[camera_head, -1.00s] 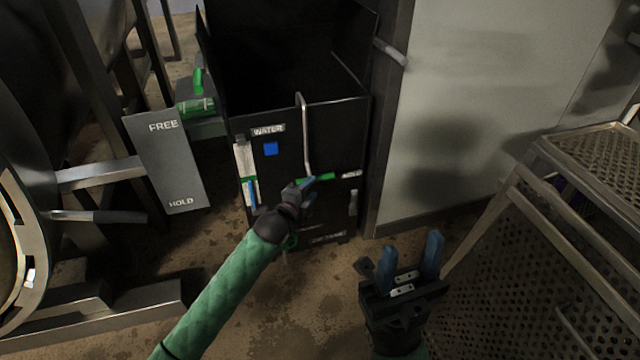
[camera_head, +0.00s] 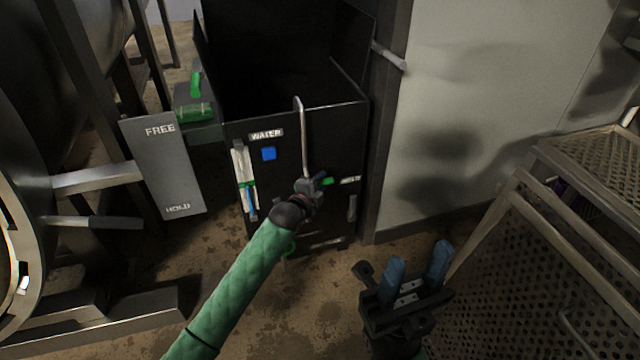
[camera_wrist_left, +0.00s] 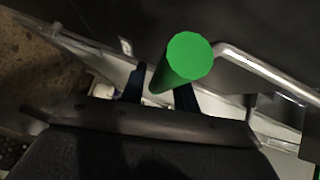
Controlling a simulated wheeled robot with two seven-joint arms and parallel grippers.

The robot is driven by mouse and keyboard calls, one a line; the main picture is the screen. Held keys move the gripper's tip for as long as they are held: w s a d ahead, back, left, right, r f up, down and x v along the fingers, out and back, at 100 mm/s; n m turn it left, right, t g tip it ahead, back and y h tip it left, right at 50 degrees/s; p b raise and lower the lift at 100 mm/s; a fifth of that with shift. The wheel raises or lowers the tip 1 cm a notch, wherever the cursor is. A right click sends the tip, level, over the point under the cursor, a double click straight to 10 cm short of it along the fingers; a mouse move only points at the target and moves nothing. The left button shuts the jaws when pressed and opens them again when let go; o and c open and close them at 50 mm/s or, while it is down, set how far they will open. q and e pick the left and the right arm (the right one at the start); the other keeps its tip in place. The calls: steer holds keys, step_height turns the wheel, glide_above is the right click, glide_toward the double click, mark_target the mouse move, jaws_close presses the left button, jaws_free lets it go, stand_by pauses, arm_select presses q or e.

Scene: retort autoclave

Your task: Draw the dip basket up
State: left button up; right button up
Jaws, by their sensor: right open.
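The black tank (camera_head: 335,130) labelled WATER stands at the centre of the head view. A bent metal rod (camera_head: 303,140) rises over its front rim and runs down the front to a green handle (camera_head: 327,181). The dip basket itself is not discernible in the dark tank. My left gripper (camera_head: 313,184) is at the handle, hiding part of it. In the left wrist view, the green handle (camera_wrist_left: 188,57) shows end-on, between or just beyond the blue fingertips; whether they grip it is unclear. My right gripper (camera_head: 417,265) is open and empty, low at the right, apart from the tank.
A grey FREE/HOLD plate (camera_head: 162,165) stands left of the tank, with a green-handled box (camera_head: 195,112) behind it. A perforated metal rack (camera_head: 550,240) is at the right, close to my right gripper. Bare floor shows between tank and rack.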

arm_select(q)
jaws_close()
steer(key=shift+r, duration=0.15)
